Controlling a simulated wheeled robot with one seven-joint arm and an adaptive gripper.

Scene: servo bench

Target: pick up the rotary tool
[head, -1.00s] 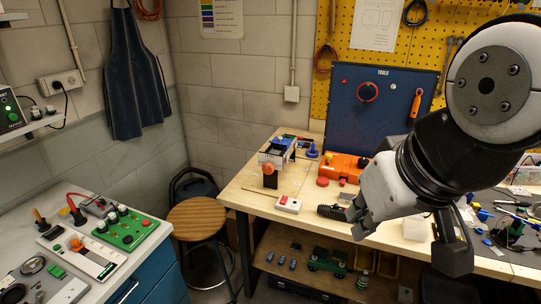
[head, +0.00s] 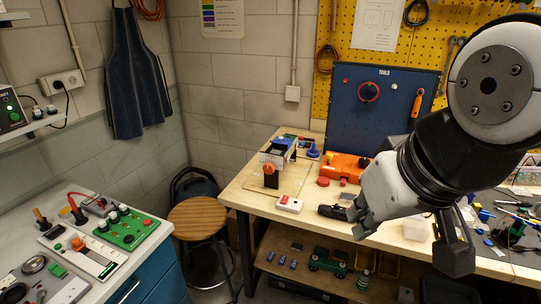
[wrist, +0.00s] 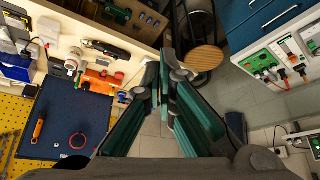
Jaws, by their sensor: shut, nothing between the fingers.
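The rotary tool looks to be the dark, elongated tool (head: 332,212) lying on the wooden bench near its front edge, in the head view. My gripper (head: 360,226) is just to its right there and hides part of that area. In the wrist view a dark and grey tool (wrist: 105,48), seemingly the same one, lies on the bench left of my fingers. My gripper (wrist: 165,62) has its fingers together and empty in the wrist view, apart from the tool.
A grey counter with a green panel (head: 126,231) is at the left.

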